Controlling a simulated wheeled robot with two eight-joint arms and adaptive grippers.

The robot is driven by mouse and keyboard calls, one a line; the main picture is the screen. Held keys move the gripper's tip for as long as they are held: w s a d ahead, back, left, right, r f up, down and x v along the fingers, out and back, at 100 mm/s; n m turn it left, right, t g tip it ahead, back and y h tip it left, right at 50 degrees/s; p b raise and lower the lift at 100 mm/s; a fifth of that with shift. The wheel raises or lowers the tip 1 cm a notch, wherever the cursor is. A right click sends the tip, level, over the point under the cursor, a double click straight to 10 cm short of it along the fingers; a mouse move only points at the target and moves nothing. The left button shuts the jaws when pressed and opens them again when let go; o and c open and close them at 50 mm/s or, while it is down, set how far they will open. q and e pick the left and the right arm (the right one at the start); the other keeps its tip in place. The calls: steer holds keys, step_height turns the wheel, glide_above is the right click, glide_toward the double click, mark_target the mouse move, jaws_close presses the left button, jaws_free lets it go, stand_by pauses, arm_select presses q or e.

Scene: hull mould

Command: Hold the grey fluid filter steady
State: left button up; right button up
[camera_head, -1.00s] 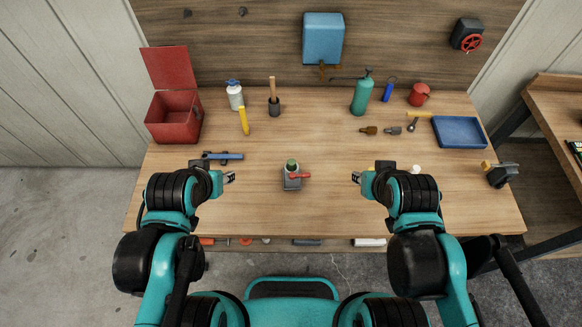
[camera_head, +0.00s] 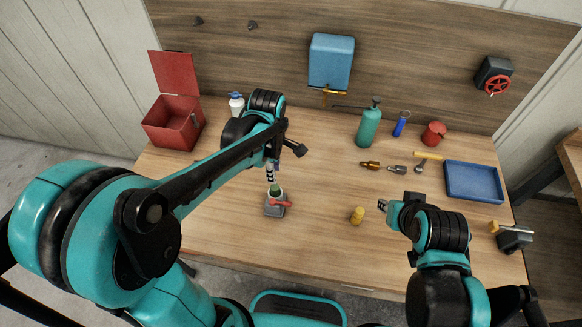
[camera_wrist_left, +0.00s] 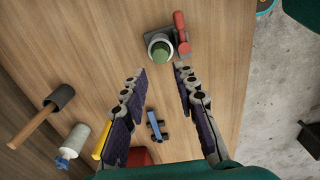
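The grey fluid filter (camera_head: 276,190), with a green top, stands upright in a small grey holder (camera_head: 274,210) with a red lever (camera_head: 282,203) on the table. In the left wrist view the filter (camera_wrist_left: 160,48) shows as a pale grey ring around green, just beyond the fingertips. My left gripper (camera_head: 271,176) points down close above it. Its fingers (camera_wrist_left: 160,72) are apart with nothing between them; whether they touch the filter cannot be told. My right gripper (camera_head: 382,205) is over the table to the right, its small fingertips apparently parted and empty.
A small yellow cylinder (camera_head: 357,215) stands left of my right gripper. A red toolbox (camera_head: 172,125) is at the back left. A green bottle (camera_head: 368,126), a red can (camera_head: 433,134) and a blue tray (camera_head: 474,182) are to the right. The table between holder and yellow cylinder is clear.

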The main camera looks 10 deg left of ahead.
mark_target(276, 188)
arm_select(q)
steer(key=shift+w+d+f+n, duration=0.2)
steer(key=shift+d+f+n, duration=0.1)
steer(key=shift+f, duration=0.1)
steer(key=f+b, duration=0.1)
steer(key=f, duration=0.2)
steer(key=f+b, duration=0.1)
steer(key=f, duration=0.3)
steer(key=shift+s+a+f, duration=0.15)
steer(key=shift+a+f, duration=0.05)
steer(key=shift+f, duration=0.1)
